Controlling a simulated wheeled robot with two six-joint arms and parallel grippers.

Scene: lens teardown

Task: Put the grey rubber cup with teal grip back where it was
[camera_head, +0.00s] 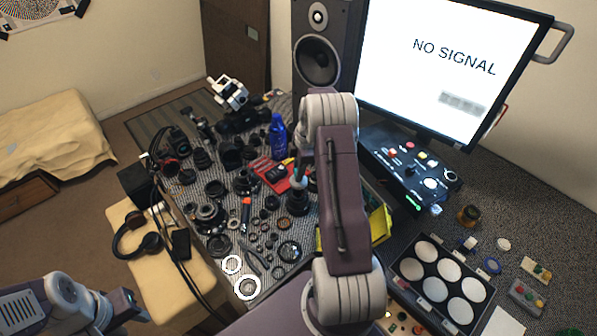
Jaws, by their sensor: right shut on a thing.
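The grey rubber cup with teal grip (297,201) is a dark, upright shape at the right part of the cluttered table, just left of my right arm. A bit of teal shows at its top. My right gripper (298,181) comes down from above and is shut on the cup; its fingers are small and partly hidden by my arm. I cannot tell whether the cup touches the table. My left gripper (128,306) is at the bottom left, away from the table objects; its jaws are not clear.
Lens rings and dark lens parts crowd the table around the cup. A red tray (272,178) lies left of it, a blue bottle (278,134) behind, and a yellow bin (380,224) to the right. A monitor (450,70) and a case of white discs (405,268) stand further right.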

